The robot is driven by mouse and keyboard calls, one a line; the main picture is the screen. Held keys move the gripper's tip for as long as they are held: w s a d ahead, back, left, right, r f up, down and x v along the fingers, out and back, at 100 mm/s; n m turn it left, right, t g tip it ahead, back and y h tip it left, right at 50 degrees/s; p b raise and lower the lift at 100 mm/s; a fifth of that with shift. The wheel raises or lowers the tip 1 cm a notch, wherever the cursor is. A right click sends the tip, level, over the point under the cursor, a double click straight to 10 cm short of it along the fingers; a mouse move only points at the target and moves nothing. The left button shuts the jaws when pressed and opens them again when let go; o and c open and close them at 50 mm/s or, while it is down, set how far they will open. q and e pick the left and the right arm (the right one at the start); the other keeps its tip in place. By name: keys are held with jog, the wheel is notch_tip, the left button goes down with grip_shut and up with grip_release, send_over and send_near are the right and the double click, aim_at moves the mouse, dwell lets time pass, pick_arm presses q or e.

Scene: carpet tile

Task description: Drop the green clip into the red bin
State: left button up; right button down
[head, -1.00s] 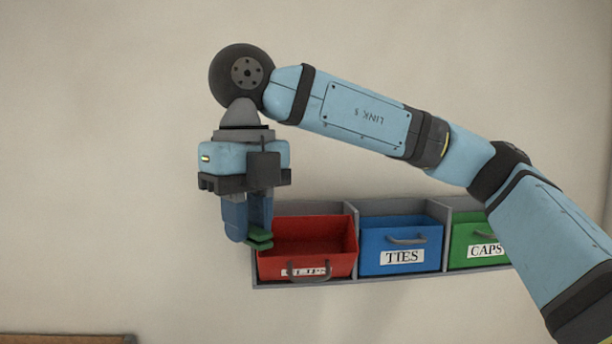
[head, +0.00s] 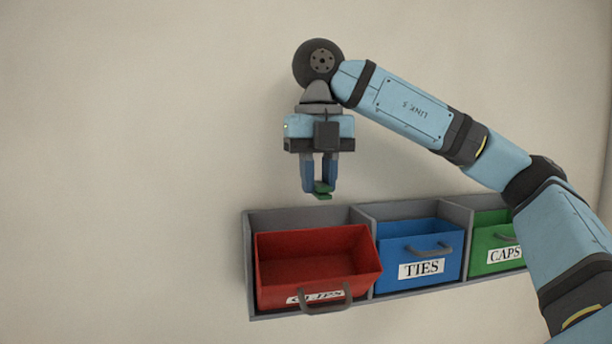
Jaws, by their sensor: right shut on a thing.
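The green clip (head: 323,195) is small and sits between the fingertips of my right gripper (head: 321,187). The gripper points down and is shut on the clip. It holds the clip above the grey rack, over the back of the red bin (head: 315,262). The red bin is tilted out of the left compartment, with its open top showing and its inside looking empty. Its front has a grey handle and a white label, partly hidden by the handle, that seems to read CLIPS. My left gripper is not in view.
A blue bin (head: 420,253) labelled TIES and a green bin (head: 492,243) labelled CAPS stand to the right in the grey wall rack (head: 249,260). My right arm passes in front of the rack's right end. The wall at left is clear.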

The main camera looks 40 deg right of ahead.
jog(key=shift+s, duration=0.2)
jog(key=shift+w+a+f+b, duration=0.15)
jog(key=shift+f+b, duration=0.25)
jog(key=shift+f, duration=0.2)
pick_arm(q)
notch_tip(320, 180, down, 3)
jog(key=b, duration=0.3)
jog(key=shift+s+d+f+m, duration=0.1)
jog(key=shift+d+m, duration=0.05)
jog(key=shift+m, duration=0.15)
pick_arm(e)
notch_tip(320, 180, down, 5)
jog(key=shift+r, duration=0.1)
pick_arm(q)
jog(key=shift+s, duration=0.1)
pick_arm(e)
jog(key=c, duration=0.9)
grip_release()
